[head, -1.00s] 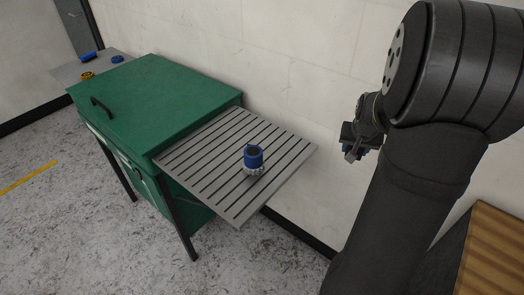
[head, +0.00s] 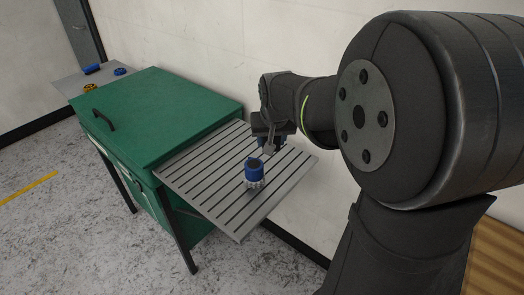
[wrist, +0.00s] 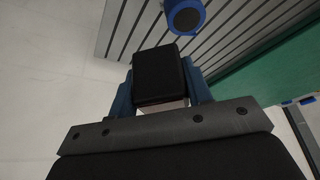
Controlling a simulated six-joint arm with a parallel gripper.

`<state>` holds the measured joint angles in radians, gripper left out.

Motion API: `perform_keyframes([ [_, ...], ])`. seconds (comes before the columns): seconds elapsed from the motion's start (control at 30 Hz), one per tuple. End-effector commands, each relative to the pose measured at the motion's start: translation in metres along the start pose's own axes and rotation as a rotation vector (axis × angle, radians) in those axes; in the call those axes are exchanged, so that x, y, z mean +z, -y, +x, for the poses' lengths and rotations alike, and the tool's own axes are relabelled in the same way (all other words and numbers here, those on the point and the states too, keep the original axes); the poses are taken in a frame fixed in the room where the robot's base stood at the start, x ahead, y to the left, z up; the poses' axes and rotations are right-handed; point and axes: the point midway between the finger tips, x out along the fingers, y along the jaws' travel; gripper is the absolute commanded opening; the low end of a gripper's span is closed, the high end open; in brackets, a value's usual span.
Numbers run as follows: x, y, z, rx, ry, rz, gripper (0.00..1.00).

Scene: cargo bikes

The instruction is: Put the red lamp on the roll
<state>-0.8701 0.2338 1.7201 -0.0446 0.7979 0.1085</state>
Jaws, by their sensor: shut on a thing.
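The roll (head: 254,172) is a short blue cylinder with a dark centre and a pale toothed base. It stands upright on the slatted grey side shelf (head: 205,205), and its blue ring shows at the top of the wrist view (wrist: 185,14). My gripper (head: 268,148) is just behind and above the roll in the head view. In the wrist view, its blue fingers (wrist: 160,92) are shut on a dark, box-shaped thing (wrist: 158,72), apparently the lamp. No clear red shows on it; only a pale pinkish strip is seen at its near edge. It is apart from the roll.
The green cabinet (head: 150,115) with a black handle adjoins the shelf on the left. A far side shelf (head: 75,86) holds small blue and yellow things. A white wall (head: 200,45) stands close behind. The slats around the roll are clear.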

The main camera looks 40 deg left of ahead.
Motion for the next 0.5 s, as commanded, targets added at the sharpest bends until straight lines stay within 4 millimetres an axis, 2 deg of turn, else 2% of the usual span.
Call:
perform_keyframes([
  [0.03, -0.001, 0.012, 0.009, -0.002, 0.003, -0.006, 0.22],
  [0.2, -0.006, 0.039, 0.030, 0.000, 0.000, -0.004, 0.22],
  [0.33, -0.007, 0.047, 0.037, 0.000, -0.001, -0.001, 0.22],
  [0.5, -0.003, 0.048, 0.049, 0.001, 0.001, 0.002, 0.22],
])
